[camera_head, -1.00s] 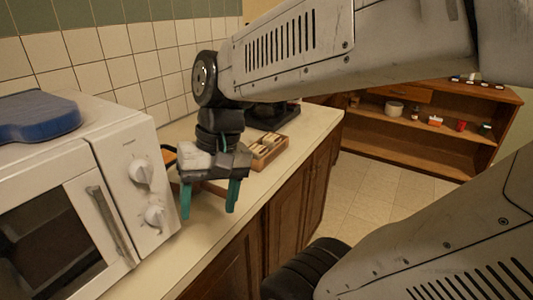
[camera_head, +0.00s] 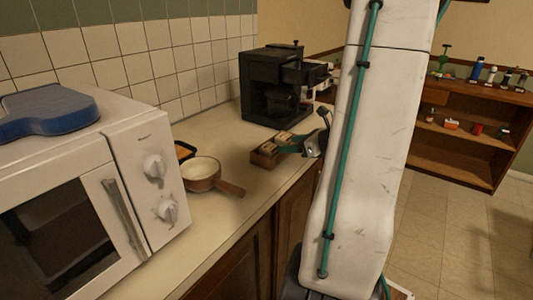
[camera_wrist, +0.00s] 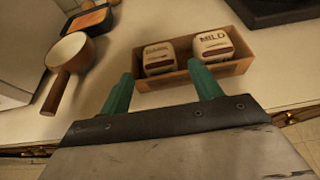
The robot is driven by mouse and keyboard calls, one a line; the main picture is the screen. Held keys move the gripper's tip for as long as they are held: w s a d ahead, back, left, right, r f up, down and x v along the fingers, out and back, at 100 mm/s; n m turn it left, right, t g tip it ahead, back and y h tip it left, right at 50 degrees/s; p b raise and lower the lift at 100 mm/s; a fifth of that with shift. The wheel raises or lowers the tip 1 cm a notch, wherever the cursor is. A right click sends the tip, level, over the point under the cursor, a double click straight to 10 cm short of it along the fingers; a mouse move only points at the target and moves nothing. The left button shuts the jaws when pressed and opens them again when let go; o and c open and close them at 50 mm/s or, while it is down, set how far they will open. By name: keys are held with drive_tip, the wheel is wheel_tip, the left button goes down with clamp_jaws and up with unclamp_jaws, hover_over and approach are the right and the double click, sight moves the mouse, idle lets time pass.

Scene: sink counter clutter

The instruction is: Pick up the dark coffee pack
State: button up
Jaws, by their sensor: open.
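A small wooden box (camera_wrist: 185,81) on the counter holds two pale coffee packs side by side, also small in the head view (camera_head: 262,159). The right pack (camera_wrist: 213,44) is labelled MILD. The left pack (camera_wrist: 158,57) has a dark band and a word too blurred to read surely. I cannot tell for certain which is the dark one. My gripper (camera_wrist: 161,72) is open and empty, its green fingers at the near side of the box with the left pack roughly between their lines. In the head view my gripper (camera_head: 290,144) is at the box's right end.
A white pan (camera_wrist: 68,49) with a brown handle and an orange-filled dark tray (camera_wrist: 88,20) lie left of the box. A black coffee machine (camera_head: 275,85) stands behind it. A white microwave (camera_head: 95,185) is at the left. The counter's front edge is close.

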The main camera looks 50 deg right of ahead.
sight(270, 146)
drive_tip(key=x, duration=0.7)
drive_tip(key=shift+a, duration=0.2)
drive_tip(key=c, duration=0.7)
